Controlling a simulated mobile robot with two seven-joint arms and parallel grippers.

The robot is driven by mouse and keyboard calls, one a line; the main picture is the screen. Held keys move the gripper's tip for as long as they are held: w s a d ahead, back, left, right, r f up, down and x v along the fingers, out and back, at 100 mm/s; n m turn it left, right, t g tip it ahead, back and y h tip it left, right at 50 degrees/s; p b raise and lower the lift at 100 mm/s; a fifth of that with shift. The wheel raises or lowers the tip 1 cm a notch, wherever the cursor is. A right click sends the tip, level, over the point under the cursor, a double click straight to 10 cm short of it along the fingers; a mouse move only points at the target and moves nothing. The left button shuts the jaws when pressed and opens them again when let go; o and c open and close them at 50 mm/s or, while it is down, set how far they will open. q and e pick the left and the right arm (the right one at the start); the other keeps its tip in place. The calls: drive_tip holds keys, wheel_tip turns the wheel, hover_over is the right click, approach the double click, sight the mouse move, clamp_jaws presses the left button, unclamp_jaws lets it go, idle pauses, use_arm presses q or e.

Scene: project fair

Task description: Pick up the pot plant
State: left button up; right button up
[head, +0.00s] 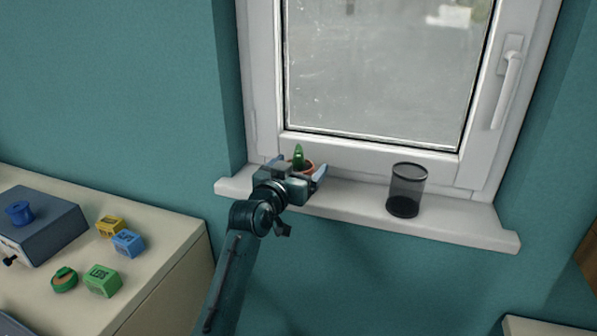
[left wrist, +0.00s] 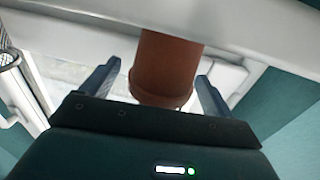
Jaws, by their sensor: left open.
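The pot plant (head: 299,157) is a small green cactus in a terracotta pot on the white window sill, in the head view. My left gripper (head: 301,172) is in front of it and hides much of the pot. In the left wrist view the brown pot (left wrist: 168,68) stands between the two fingers of my left gripper (left wrist: 160,85). The fingers are apart, with a gap visible at each side of the pot. The plant's top is out of the wrist view. My right gripper is not in view.
A dark mesh cup (head: 407,190) stands on the window sill (head: 455,223) to the right. The window frame (head: 370,150) rises behind. At the left, a light cabinet top (head: 165,235) holds a dark box (head: 40,228), several coloured blocks and a small green-topped item (head: 64,280).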

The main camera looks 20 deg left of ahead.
use_arm(q)
drive_tip(key=shift+w, duration=0.35)
drive_tip(key=c, duration=1.2)
